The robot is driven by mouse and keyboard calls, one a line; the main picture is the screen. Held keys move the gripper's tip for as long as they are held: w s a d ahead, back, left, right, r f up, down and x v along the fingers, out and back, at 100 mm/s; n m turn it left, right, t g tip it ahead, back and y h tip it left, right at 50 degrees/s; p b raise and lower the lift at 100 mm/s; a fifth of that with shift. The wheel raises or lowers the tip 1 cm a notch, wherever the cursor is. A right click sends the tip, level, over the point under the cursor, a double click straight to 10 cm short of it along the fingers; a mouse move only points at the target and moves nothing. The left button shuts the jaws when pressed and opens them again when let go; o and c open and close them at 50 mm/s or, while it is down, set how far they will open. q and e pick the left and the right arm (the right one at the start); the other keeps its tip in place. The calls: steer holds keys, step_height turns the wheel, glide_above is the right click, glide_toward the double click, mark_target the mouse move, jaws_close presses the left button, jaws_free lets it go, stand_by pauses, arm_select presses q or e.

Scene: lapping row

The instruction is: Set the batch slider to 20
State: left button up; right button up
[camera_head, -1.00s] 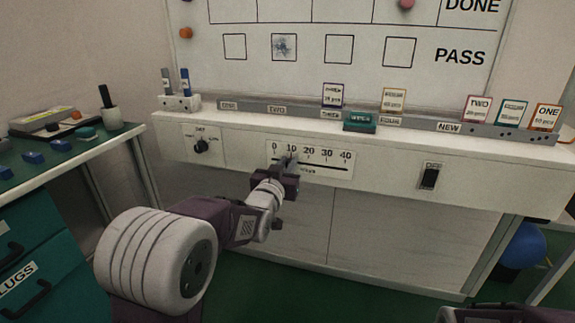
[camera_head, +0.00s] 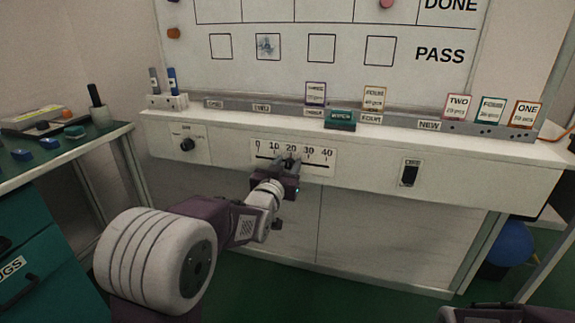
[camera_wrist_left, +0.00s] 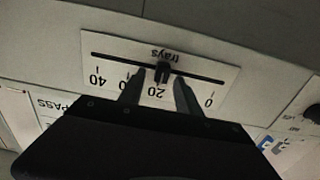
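The batch slider is a white scale plate (camera_head: 322,170) marked 0 to 40 on the front of the bench. Its dark knob (camera_wrist_left: 162,72) stands in the slot at the 20 mark in the left wrist view, where the scale appears upside down. My left gripper (camera_head: 290,162) is at the plate by the 20 mark. In the left wrist view its two fingers (camera_wrist_left: 159,84) stand apart, one on each side of the knob, with a gap visible to each. In the head view the gripper hides the knob. My right gripper's fingers are not visible.
A rotary knob (camera_head: 187,144) is left of the scale and a black rocker switch (camera_head: 410,173) is to its right. A ledge above holds cards, a green block (camera_head: 340,120) and a marker holder (camera_head: 167,101). The bench front between scale and switch is clear.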

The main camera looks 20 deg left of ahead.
arm_select(q)
steer(key=s+p, duration=0.3)
steer(key=s, duration=0.6)
steer(key=shift+a, duration=0.15)
